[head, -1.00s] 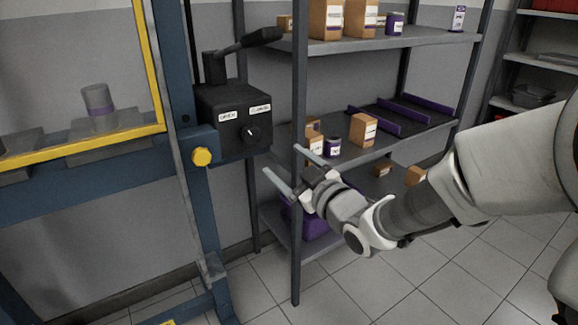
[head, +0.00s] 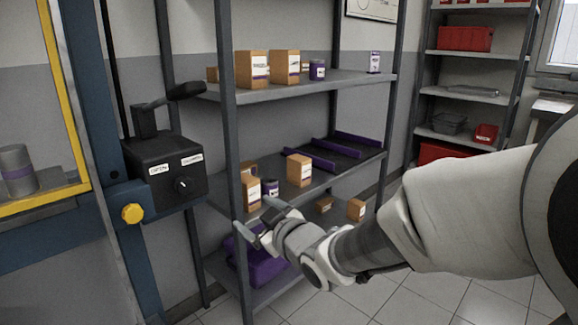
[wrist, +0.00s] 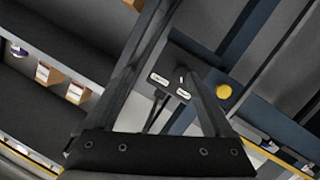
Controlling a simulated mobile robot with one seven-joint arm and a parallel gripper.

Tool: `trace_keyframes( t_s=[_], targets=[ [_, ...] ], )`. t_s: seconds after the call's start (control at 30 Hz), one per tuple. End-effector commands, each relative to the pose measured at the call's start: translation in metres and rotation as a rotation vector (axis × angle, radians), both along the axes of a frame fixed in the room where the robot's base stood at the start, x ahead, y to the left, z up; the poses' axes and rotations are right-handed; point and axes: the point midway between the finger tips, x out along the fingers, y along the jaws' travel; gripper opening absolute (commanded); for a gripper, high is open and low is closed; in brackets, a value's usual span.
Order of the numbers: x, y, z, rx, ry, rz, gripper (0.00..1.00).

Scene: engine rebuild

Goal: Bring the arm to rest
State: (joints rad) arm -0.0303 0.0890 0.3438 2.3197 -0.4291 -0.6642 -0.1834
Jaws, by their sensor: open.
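My gripper (head: 250,210) is open and empty. In the head view it is right of the black control box (head: 160,172) and in front of the metal shelf rack. My arm (head: 375,245) reaches in from the right and is bent at the wrist. In the wrist view both dark fingers stand apart with nothing held between them. The control box (wrist: 172,82) shows beyond the fingers there, with its two white labels. No contact between the gripper and the rack can be made out.
The rack's front post (head: 228,120) stands close to my gripper. Its shelves hold orange boxes (head: 299,170), small purple-banded cans and a purple bin (head: 262,262). The blue press frame (head: 95,110) with a yellow-edged guard (head: 65,95) is at left. Tiled floor (head: 400,300) shows below my arm.

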Motion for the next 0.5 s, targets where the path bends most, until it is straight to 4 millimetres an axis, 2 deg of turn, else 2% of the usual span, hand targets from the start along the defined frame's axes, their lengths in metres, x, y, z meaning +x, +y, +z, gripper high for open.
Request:
trace_keyframes(
  t_s=[0.03, 0.13, 0.27, 0.37, 0.5],
  targets=[
    [-0.001, -0.021, 0.005, -0.031, 0.029, -0.064, 0.87],
    [-0.007, -0.063, 0.005, -0.081, 0.118, -0.197, 0.87],
    [-0.028, -0.117, 0.006, -0.113, 0.242, -0.365, 0.87],
    [-0.053, -0.155, 0.006, -0.115, 0.346, -0.488, 0.87],
    [-0.099, -0.199, 0.002, -0.085, 0.505, -0.641, 0.87]
  ],
)
